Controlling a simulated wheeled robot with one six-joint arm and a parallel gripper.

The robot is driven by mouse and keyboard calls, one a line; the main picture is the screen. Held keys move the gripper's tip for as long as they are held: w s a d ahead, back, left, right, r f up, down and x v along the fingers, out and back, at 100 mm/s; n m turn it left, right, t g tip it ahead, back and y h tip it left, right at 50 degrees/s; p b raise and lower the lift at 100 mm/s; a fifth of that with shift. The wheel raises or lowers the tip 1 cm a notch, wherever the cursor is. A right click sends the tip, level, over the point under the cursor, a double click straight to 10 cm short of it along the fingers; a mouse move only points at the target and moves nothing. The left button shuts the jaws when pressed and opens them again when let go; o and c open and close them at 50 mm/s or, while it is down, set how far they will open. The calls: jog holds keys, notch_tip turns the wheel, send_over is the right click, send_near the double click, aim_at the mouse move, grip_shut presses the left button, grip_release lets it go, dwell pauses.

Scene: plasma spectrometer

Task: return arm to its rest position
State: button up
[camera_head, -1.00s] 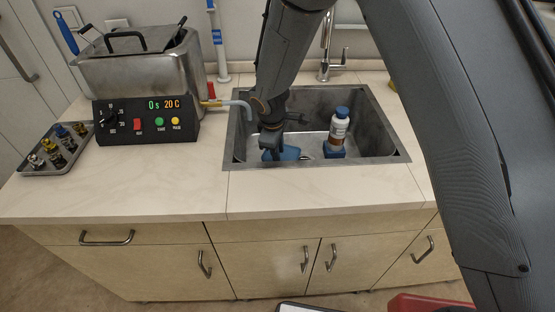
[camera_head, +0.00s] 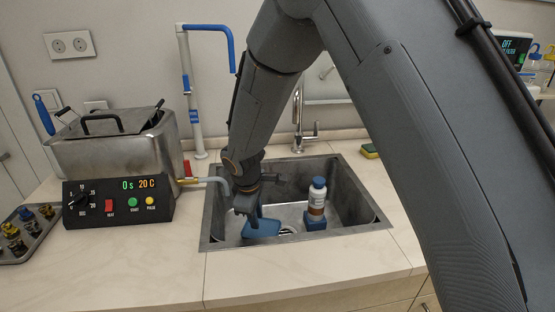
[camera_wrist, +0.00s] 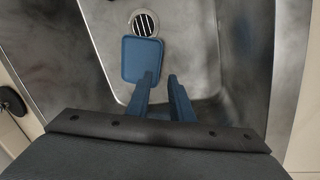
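My gripper (camera_head: 248,212) is lowered into the sink, at the left part of the basin. In the wrist view, its two blue fingers (camera_wrist: 162,77) stand apart with an empty gap between the tips. A flat blue rounded piece (camera_wrist: 142,58) lies beyond the left fingertip, near the drain. It also shows beside my gripper in the head view (camera_head: 263,227). Whether the left finger touches it I cannot tell. My arm reaches down from the upper right.
The sink (camera_head: 350,235) has raised walls around my gripper. A faucet (camera_head: 299,115) rises behind. A steel bath (camera_head: 115,150) with a control panel and a tray of fittings (camera_head: 30,232) are at left.

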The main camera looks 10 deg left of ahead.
jog(key=s+d+r+m, duration=0.2)
jog(key=d+r+m, duration=0.1)
jog(key=d, duration=0.4)
jog(key=s+d+r+m, duration=0.2)
jog(key=d+r+m, duration=0.1)
jog(key=d, duration=0.5)
jog(key=s+d+r+m, duration=0.2)
jog(key=d+r+m, duration=0.1)
jog(key=d, duration=0.4)
jog(key=shift+d+r+m, duration=0.3)
jog(key=shift+d+m, duration=0.1)
jog(key=shift+m, duration=0.1)
jog(key=s+d+m, duration=0.2)
jog(key=s+d, duration=0.1)
jog(key=s+d+r+m, duration=0.1)
jog(key=s+d+m, duration=0.1)
jog(key=s+d, duration=0.1)
jog(key=s+d+r+m, duration=0.1)
jog(key=s+d+m, duration=0.1)
jog(key=s+d, duration=0.1)
jog(key=shift+s+d+r+m, duration=0.2)
jog(key=shift+s+d+m, duration=0.1)
jog(key=shift+s+d, duration=0.05)
jog(key=shift+s+a+f+g, duration=0.1)
jog(key=shift+s+f+g, duration=0.4)
jog(key=shift+s, duration=0.35)
jog(key=shift+s+f+g, duration=0.4)
jog(key=shift+s+g, duration=0.1)
jog(key=shift+s, duration=0.3)
